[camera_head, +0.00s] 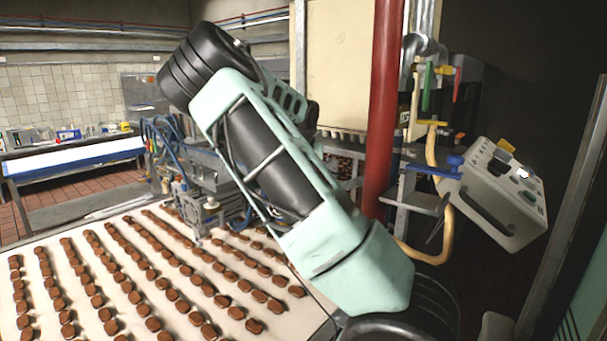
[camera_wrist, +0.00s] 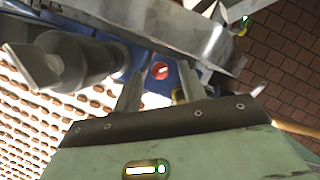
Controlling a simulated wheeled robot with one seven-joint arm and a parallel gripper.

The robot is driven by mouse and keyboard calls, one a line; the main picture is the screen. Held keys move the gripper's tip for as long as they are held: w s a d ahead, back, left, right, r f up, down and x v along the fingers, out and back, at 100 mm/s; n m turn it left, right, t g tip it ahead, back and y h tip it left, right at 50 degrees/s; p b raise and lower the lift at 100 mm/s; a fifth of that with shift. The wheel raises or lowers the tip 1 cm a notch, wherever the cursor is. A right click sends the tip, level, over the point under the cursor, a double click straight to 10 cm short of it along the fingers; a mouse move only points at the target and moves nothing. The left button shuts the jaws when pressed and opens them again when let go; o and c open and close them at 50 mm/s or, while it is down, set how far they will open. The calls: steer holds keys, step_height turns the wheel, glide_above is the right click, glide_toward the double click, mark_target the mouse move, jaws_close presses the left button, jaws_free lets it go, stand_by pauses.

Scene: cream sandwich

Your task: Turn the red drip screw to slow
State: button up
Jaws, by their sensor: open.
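In the wrist view, a small round red part with a pale centre (camera_wrist: 160,70) sits in a blue block, and it looks like the red drip screw. My gripper (camera_wrist: 157,86) is open, with its grey fingers to either side of the red part as seen from the wrist. I cannot tell how far the fingertips are from it, and they do not appear to grip it. No slow marking can be read. In the head view my arm covers the middle, and my gripper is not visible there.
A conveyor (camera_head: 120,245) carries rows of brown biscuits. A red pole (camera_head: 385,110) stands right of my arm. A grey control box (camera_head: 500,195) hangs at the right.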

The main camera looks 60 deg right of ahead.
steer(key=shift+f, duration=0.15)
jaws_close()
steer(key=shift+d+n, duration=0.1)
steer(key=shift+n, duration=0.3)
steer(key=n, duration=0.2)
steer(key=n+t+y, duration=0.1)
steer(key=shift+s+d+n+t+b, duration=0.1)
steer(key=shift+d+n+t+b, duration=0.05)
steer(key=shift+n+t+b, duration=0.2)
steer(key=shift+d+n+t+y+b, duration=0.1)
steer(key=shift+n+t+y+b, duration=0.45)
steer(key=shift+n, duration=1.5)
steer(key=shift+y, duration=0.25)
